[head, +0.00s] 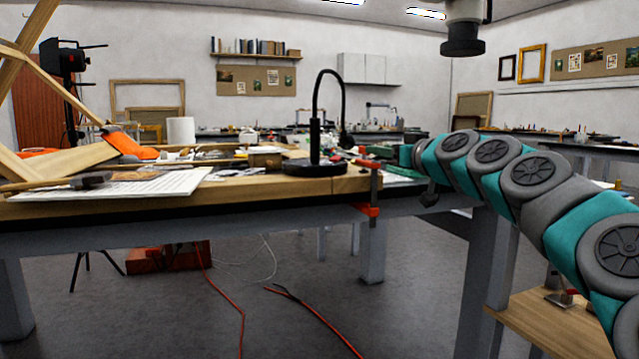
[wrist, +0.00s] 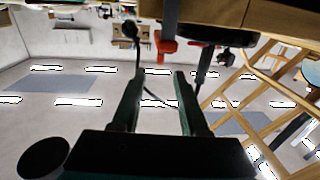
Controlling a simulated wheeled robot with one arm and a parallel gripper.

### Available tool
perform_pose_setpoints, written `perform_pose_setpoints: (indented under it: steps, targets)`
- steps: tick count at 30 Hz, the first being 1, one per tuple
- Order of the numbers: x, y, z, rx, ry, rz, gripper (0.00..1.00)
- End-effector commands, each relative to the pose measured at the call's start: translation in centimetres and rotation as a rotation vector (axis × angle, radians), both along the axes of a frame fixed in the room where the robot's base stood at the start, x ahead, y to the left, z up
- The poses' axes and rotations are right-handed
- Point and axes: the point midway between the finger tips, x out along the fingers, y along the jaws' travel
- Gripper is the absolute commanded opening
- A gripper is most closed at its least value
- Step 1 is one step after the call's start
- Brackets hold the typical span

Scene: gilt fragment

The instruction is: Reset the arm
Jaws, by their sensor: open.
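My gripper (wrist: 160,80) shows in the wrist view with its two dark fingers apart and nothing between them. My teal and grey arm (head: 535,178) reaches in from the right in the head view, and its far end is beside the right end of the workbench (head: 335,186). The fingers cannot be made out clearly in the head view. The wrist view is upside down, with ceiling lights around and below the fingers. In it, an orange-red clamp part (wrist: 167,46) and the bench edge (wrist: 265,14) lie beyond the fingertips.
A black-based lamp (head: 314,167) stands near the bench's right end, beside a red clamp (head: 366,210) on the edge. White sheets (head: 125,187), an orange tool (head: 130,145) and a hammer (head: 85,181) lie at left.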

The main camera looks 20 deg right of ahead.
Motion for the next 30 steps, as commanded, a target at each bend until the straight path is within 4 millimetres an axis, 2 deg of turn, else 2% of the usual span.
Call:
perform_pose_setpoints:
  steps: [4, 7, 8, 10, 12, 14, 15, 18, 21, 24, 26, 30]
  targets:
    - [-0.1, 0.9, -0.1, -0.002, 0.011, 0.015, 0.44]
    - [-0.4, 3.9, -0.5, -0.009, 0.050, 0.064, 0.44]
    - [-0.6, 5.1, -0.8, -0.012, 0.068, 0.085, 0.44]
    - [-1.3, 8.9, -1.9, -0.022, 0.129, 0.145, 0.44]
    - [-2.6, 13.2, -3.8, -0.035, 0.214, 0.212, 0.44]
    - [-4.1, 16.6, -5.7, -0.048, 0.295, 0.262, 0.44]
    - [-5.2, 18.7, -7.2, -0.058, 0.354, 0.292, 0.44]
    - [-8.5, 23.0, -11.6, -0.082, 0.516, 0.344, 0.44]
    - [-12.7, 26.0, -16.2, -0.103, 0.690, 0.367, 0.44]
    - [-17.3, 27.5, -21.2, -0.123, 0.878, 0.357, 0.44]
    - [-20.5, 27.8, -24.1, -0.135, 0.995, 0.336, 0.44]
    - [-28.1, 26.8, -30.0, -0.144, 1.258, 0.241, 0.44]
